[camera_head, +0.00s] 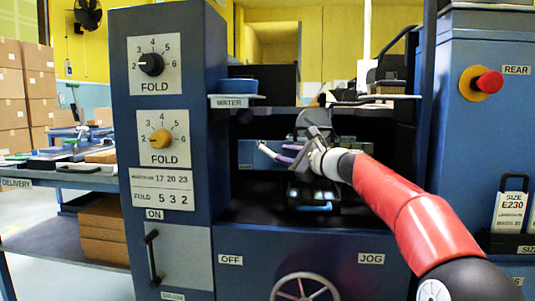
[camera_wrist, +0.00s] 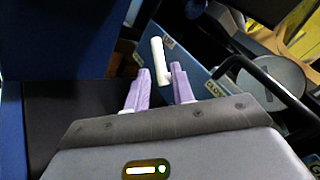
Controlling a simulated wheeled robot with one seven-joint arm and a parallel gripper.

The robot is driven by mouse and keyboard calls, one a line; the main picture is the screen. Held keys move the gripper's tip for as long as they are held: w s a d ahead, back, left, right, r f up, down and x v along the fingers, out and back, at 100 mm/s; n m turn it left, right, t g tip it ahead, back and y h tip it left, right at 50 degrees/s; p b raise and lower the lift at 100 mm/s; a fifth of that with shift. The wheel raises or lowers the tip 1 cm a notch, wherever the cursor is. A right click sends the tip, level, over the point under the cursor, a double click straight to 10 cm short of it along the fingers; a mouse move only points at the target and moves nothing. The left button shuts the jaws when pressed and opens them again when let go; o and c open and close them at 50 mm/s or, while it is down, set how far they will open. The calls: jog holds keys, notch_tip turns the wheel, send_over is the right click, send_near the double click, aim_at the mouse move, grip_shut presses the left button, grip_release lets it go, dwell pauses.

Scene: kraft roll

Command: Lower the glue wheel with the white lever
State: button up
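The white lever (camera_wrist: 157,52) is a short white rod in the wrist view. It stands just beyond my fingertips, and its lower end shows between them. In the head view the white lever (camera_head: 268,152) slants out from a blue panel inside the machine's bay. My gripper (camera_wrist: 160,70) has two purple fingers, set apart with a gap between them; I see no contact with the lever. In the head view my gripper (camera_head: 284,153) is beside the lever's right end. A grey disc, seemingly the glue wheel (camera_wrist: 270,82), is at the right in the wrist view. Its lower edge is partly hidden.
A blue panel (camera_wrist: 205,78) with labels runs behind the lever. A black curved bar (camera_wrist: 280,85) passes in front of the disc. The blue dial column (camera_head: 170,250) is left of the bay, and a shelf (camera_head: 245,101) marked WATER is above.

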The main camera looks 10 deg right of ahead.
aim_at(269, 152)
jog(key=p+x, duration=0.1)
jog(key=x, duration=0.5)
jog(key=shift+w+a+p, duration=0.2)
jog(key=shift+a+p, duration=0.05)
jog(key=shift+p, duration=0.15)
grip_shut()
